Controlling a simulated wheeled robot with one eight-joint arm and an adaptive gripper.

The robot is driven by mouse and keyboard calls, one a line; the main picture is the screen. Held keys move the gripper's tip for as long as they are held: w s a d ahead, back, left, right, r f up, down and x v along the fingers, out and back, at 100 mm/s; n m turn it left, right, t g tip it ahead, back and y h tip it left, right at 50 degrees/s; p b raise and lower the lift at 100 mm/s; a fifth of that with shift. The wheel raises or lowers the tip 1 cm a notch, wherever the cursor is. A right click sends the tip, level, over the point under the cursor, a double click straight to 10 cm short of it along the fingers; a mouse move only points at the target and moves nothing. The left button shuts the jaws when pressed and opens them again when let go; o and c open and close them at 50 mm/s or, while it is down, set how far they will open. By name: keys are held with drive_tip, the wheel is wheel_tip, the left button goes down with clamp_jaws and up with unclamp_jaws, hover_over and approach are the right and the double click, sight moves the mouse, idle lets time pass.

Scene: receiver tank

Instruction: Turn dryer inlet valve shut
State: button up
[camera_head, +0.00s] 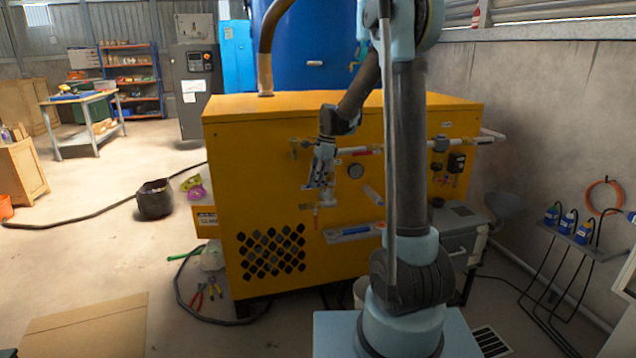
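A large yellow cabinet (260,150) stands in the middle, with white piping (410,149) and fittings along its front face. Another small red part (317,212) hangs on the fitting below my gripper. I cannot tell which is the dryer inlet valve. My gripper (315,184) is in front of the cabinet face, pointing down, and covers part of the piping. Its fingers are too small to tell open from shut, or whether they touch anything.
My arm hides part of the cabinet's right half. A small shelf (350,235) with a blue item juts out below the piping. Pliers (198,297), a black hose and a black bucket (154,199) are on the floor at left. A grey box (462,238) stands at right.

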drive_tip(key=v, duration=1.2)
idle(0.3)
